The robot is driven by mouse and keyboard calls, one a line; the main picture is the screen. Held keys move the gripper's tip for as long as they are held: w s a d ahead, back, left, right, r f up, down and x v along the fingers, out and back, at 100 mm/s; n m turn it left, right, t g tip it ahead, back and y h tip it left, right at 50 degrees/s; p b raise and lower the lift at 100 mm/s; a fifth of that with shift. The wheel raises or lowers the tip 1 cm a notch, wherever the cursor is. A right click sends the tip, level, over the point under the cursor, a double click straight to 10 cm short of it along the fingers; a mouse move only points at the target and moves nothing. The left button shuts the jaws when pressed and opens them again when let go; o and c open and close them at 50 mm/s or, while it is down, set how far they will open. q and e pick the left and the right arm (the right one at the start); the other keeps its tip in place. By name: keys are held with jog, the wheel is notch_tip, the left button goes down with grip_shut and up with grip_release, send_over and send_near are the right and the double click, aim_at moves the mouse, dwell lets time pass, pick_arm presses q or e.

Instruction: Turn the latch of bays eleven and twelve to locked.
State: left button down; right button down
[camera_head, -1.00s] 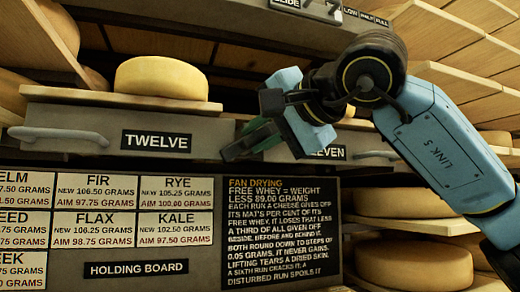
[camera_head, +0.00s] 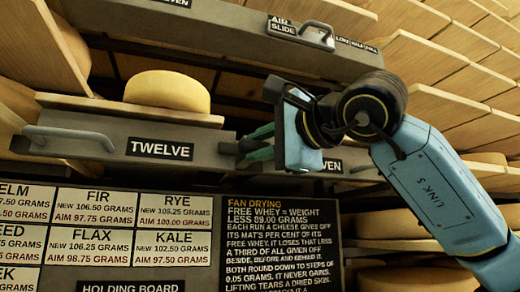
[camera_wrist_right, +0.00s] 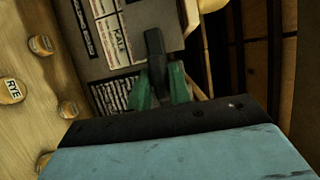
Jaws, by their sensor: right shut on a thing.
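My right gripper (camera_head: 254,144) has its green fingers shut on the dark handle of the latch (camera_head: 229,148), between the bay labelled TWELVE (camera_head: 160,149) and the bay labelled ELEVEN (camera_head: 330,166). The ELEVEN label is partly hidden behind the gripper. In the right wrist view, the dark latch handle (camera_wrist_right: 155,50) stands up between the two green fingers (camera_wrist_right: 160,90). The fingers and wrist hide part of the latch, and I cannot read any locked mark on it. My left gripper is not in view.
A holding board (camera_head: 130,287) and a fan drying notice (camera_head: 280,240) are below the latch. A cheese wheel (camera_head: 160,90) sits on the board above bay twelve. An air slide handle (camera_head: 303,33) is above. Metal pull handles (camera_head: 68,134) are on the bay fronts.

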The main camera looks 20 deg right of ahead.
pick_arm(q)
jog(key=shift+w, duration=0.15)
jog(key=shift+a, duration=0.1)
pick_arm(e)
jog(key=c, duration=1.4)
grip_release()
jog(key=shift+o, duration=0.2)
jog(key=shift+s, duration=0.1)
